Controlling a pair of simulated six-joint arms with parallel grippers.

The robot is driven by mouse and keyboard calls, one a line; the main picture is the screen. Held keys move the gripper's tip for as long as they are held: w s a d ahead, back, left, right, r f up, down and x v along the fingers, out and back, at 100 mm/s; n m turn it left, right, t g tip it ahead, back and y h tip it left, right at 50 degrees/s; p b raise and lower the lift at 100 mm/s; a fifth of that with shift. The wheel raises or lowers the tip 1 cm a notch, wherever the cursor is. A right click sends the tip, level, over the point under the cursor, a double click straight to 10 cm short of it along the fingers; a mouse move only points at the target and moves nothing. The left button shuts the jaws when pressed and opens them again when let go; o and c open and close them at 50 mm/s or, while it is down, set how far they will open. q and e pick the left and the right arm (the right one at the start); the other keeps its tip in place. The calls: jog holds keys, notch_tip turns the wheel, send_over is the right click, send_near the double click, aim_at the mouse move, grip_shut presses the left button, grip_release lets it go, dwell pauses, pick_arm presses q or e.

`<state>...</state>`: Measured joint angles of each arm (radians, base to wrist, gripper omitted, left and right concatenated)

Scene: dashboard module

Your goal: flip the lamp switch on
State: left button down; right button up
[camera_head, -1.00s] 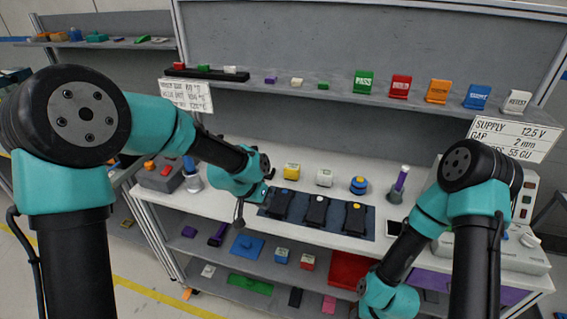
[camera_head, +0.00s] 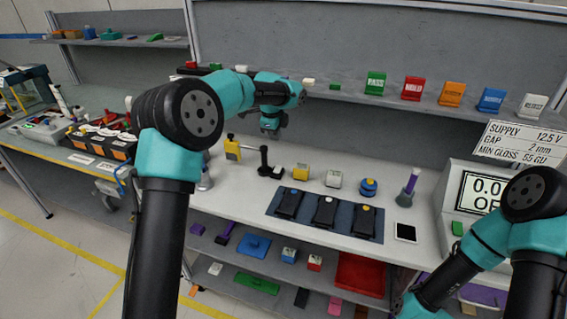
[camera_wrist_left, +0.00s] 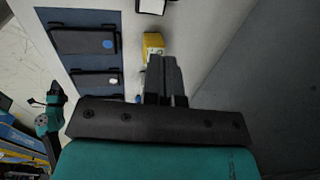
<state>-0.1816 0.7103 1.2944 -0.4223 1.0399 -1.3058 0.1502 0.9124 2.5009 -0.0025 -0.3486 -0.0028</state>
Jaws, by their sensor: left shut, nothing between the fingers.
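I cannot make out a lamp switch for certain in either view. A small black stand (camera_head: 266,170) with an upright post is on the white bench, beside a yellow upright item (camera_head: 232,149); I cannot tell whether it is the lamp. My left gripper (camera_head: 271,128) is raised above the bench behind these items, pointing down and apart from them. In the left wrist view its fingers (camera_wrist_left: 166,80) are shut and empty, with a yellow block (camera_wrist_left: 153,46) showing beyond them. My right gripper is out of view; only parts of that arm show at lower right.
Three black modules with coloured dots lie on a blue mat (camera_head: 376,238). A yellow block (camera_head: 300,173), a white block (camera_head: 333,179) and a blue round item (camera_head: 368,187) stand behind it. A display unit (camera_head: 480,192) is at right. A shelf (camera_head: 340,94) holds coloured blocks.

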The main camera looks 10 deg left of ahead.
aim_at(278, 166)
pick_arm(q)
jog(key=shift+f, duration=0.2)
jog(key=w+f, duration=0.1)
jog(key=f, duration=0.8)
jog(key=w+f, duration=0.1)
jog(key=f, duration=0.3)
jog(key=shift+w+d+f, duration=0.15)
jog(key=shift+w+f, duration=0.1)
jog(key=shift+w, duration=0.05)
